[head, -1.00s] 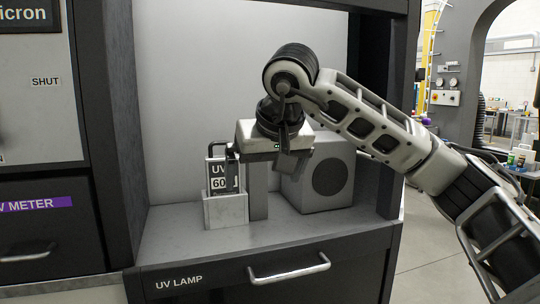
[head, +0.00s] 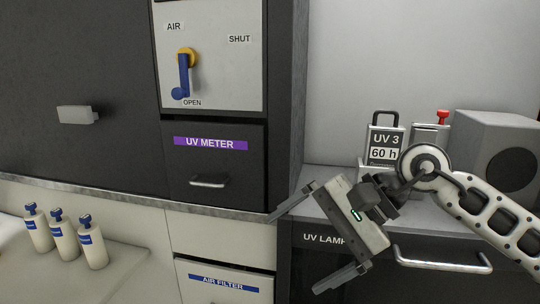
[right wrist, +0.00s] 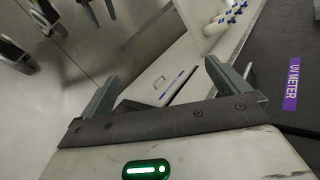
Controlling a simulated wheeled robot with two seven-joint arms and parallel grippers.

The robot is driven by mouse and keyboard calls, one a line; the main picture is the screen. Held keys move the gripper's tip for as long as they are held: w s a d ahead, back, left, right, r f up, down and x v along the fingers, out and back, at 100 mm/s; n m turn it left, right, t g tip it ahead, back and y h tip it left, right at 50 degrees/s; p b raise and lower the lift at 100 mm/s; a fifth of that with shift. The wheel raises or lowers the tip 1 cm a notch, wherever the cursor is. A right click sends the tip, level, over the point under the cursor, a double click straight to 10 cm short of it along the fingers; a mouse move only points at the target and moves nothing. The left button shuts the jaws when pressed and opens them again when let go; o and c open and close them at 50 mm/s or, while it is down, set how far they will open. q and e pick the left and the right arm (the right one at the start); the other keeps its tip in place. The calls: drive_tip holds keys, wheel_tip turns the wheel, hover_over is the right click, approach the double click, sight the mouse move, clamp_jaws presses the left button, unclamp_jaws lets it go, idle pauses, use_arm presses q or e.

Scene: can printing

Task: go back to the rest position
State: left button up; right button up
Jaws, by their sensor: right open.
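My right gripper (head: 312,238) is open and empty in the head view, in front of the cabinet edge beside the UV LAMP drawer (head: 385,265). In the right wrist view its two fingers (right wrist: 160,88) are wide apart with nothing between them. My right arm comes in from the right of the head view. My left gripper is not in the head view.
A UV 3 60 h unit (head: 384,142), a red-topped device (head: 432,132) and a speaker-like grey box (head: 497,150) stand on the lamp shelf. The UV METER drawer (head: 208,165) is shut. Several white bottles (head: 63,237) stand on the left counter (head: 120,275).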

drive_tip(key=s+a+m+y, duration=0.3)
drive_tip(key=a+m+y, duration=0.4)
drive_tip(key=m+y, duration=0.45)
drive_tip(key=w+d+f+m+t+h, duration=0.1)
drive_tip(key=d+f+m+t+h, duration=0.4)
drive_tip(key=m, duration=0.6)
drive_tip(key=w+d+f+m+t+h, duration=0.15)
drive_tip(key=f+m+t, duration=0.35)
drive_tip(key=m, duration=0.6)
drive_tip(key=w+d+f+m+t+h, duration=0.1)
drive_tip(key=d+f+m+t+h, duration=0.15)
drive_tip(key=m+t, duration=0.65)
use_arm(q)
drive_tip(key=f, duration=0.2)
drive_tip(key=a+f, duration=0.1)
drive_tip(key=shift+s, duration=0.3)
use_arm(e)
drive_tip(key=s+d+f+m+g+h, duration=0.2)
drive_tip(key=s+f+m+g+h, duration=0.1)
drive_tip(key=s+f+m, duration=0.2)
drive_tip(key=s+d+f+m+g+h, duration=0.3)
drive_tip(key=s+f+m, duration=0.2)
drive_tip(key=f+m, duration=0.4)
drive_tip(key=s+d+f+m+g+h, duration=0.3)
drive_tip(key=s+f+m, duration=0.2)
drive_tip(key=f, duration=0.5)
drive_tip(key=shift+s+f+m+g+h, duration=0.3)
drive_tip(key=shift+s+m+h, duration=0.05)
drive_tip(key=shift+m, duration=0.6)
